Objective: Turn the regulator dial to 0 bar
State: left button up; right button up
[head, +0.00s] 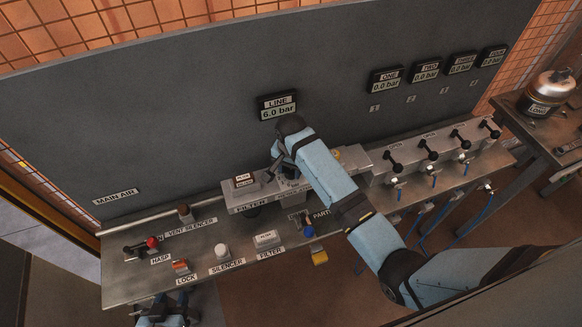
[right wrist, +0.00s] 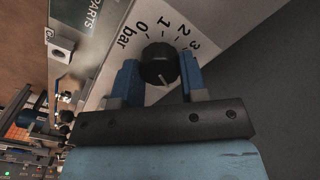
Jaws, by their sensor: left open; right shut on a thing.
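The regulator dial (right wrist: 158,64) is a round black knob in the right wrist view. Its white pointer line points down in that picture, away from the printed 0 bar mark (right wrist: 132,36) at upper left. My right gripper (right wrist: 160,72) has its blue fingers on either side of the knob and is shut on it. In the head view my right arm hides the dial and most of the right gripper (head: 284,172). The LINE display (head: 278,108) reads 6.0 bar. My left gripper (head: 166,314) is open, low at the bottom left edge, and partly cut off.
The steel bench (head: 135,272) carries a filter part (head: 266,239), a silencer (head: 221,251), a red lock (head: 181,267) and a red-knobbed main valve (head: 150,242). Several black-handled valves (head: 427,150) stand at right. A metal tank (head: 548,92) sits on the far right table.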

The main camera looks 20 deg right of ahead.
jog(key=shift+n, duration=1.5)
jog(key=n, duration=0.3)
jog(key=shift+w+n, duration=0.1)
jog(key=shift+n, duration=0.3)
jog(key=n, duration=0.2)
jog(key=shift+n, duration=0.4)
jog(key=n, duration=0.4)
jog(key=shift+r, duration=0.1)
jog(key=n, duration=0.5)
jog(key=shift+a, duration=0.1)
jog(key=n, duration=0.4)
jog(key=shift+n, duration=0.3)
jog(key=n, duration=0.4)
jog(key=shift+a, duration=0.1)
jog(key=n, duration=0.4)
jog(key=shift+s+n, duration=0.2)
jog(key=shift+n, duration=2)
jog(key=shift+s, duration=0.1)
